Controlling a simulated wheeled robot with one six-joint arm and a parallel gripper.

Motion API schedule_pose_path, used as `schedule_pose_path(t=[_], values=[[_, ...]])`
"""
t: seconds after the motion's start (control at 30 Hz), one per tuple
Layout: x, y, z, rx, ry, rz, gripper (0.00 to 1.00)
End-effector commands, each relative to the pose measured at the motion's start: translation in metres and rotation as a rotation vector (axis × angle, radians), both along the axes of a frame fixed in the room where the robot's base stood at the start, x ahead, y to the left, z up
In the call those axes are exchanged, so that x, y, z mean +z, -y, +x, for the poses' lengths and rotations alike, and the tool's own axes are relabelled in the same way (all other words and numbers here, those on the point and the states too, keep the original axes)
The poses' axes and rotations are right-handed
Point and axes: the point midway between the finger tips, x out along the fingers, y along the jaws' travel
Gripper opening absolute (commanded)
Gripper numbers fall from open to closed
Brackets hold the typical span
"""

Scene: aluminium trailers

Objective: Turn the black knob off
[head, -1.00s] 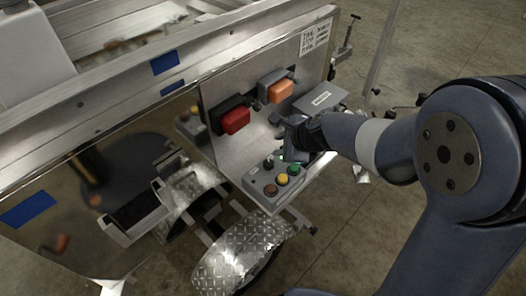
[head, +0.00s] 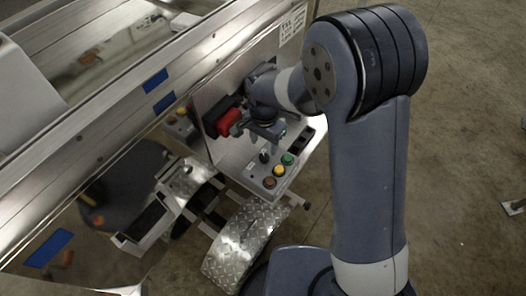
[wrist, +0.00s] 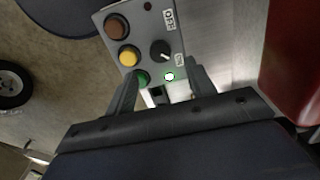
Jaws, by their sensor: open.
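The black knob (wrist: 160,50) is a round knob with a white pointer mark, on a grey control box (wrist: 178,17) in the wrist view. It sits beside brown (wrist: 117,26), yellow (wrist: 129,56) and green (wrist: 141,79) buttons. In the head view the knob (head: 264,156) shows small beside my gripper's fingers. My gripper (wrist: 163,72) is open and empty, pointing down at the box. Its two fingers lie either side of the knob's near side in the wrist view, apart from it. A lit white-green spot (wrist: 169,76) shows between the fingers.
A red block (head: 227,121) is mounted on the upright metal plate close beside my gripper; red also fills the right of the wrist view. A diamond-plate fender (head: 245,238) stands in front of the box. Bare concrete floor lies right of my arm.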

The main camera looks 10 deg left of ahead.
Motion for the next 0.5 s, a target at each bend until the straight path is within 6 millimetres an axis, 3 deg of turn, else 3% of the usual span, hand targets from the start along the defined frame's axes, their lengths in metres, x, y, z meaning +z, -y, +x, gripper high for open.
schedule_pose_path(t=[0.2,0.5], values=[[-0.040,0.001,-0.001,-0.001,-0.004,-0.001,0.52],[-0.063,0.000,0.000,-0.001,-0.001,0.001,0.52]])
